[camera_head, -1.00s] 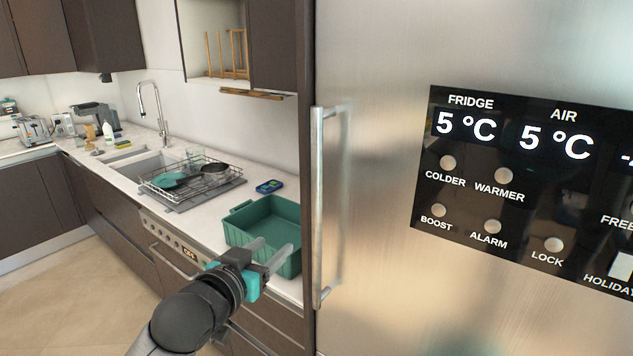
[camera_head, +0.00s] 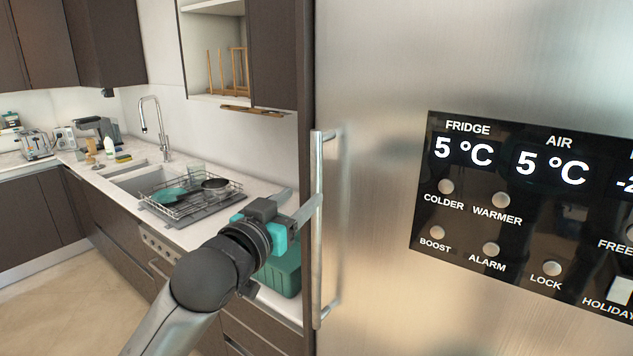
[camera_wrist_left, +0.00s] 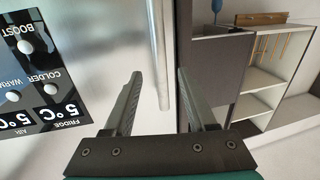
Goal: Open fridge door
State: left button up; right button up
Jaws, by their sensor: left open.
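The stainless fridge door (camera_head: 380,260) fills the right half of the head view and is shut. Its long vertical metal handle (camera_head: 317,265) runs along the door's left edge. My left gripper (camera_head: 302,197) is open beside the upper half of the handle, and one fingertip overlaps the bar in this view. In the left wrist view the handle (camera_wrist_left: 158,45) lies between the two open fingers (camera_wrist_left: 158,80). I cannot tell whether a finger touches it. My right gripper is in neither view.
A black control panel (camera_head: 530,200) sits on the door. Left of the fridge, a counter holds a green bin (camera_head: 284,277), partly hidden by my gripper, and a dish rack (camera_head: 190,195). The floor (camera_head: 60,310) at lower left is clear.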

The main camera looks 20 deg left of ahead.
aim_at(314, 186)
pick_arm(q)
jog(key=shift+w+d+p, duration=0.15)
jog(key=shift+w+d, duration=0.05)
jog(key=shift+w, duration=1.1)
jog(key=shift+w+d+p, duration=0.1)
jog(key=shift+w+d, duration=0.1)
jog(key=shift+w, duration=1.05)
jog(key=shift+w+d+p, duration=0.15)
jog(key=shift+w+d, duration=0.05)
jog(key=shift+w, duration=1.1)
grip_shut()
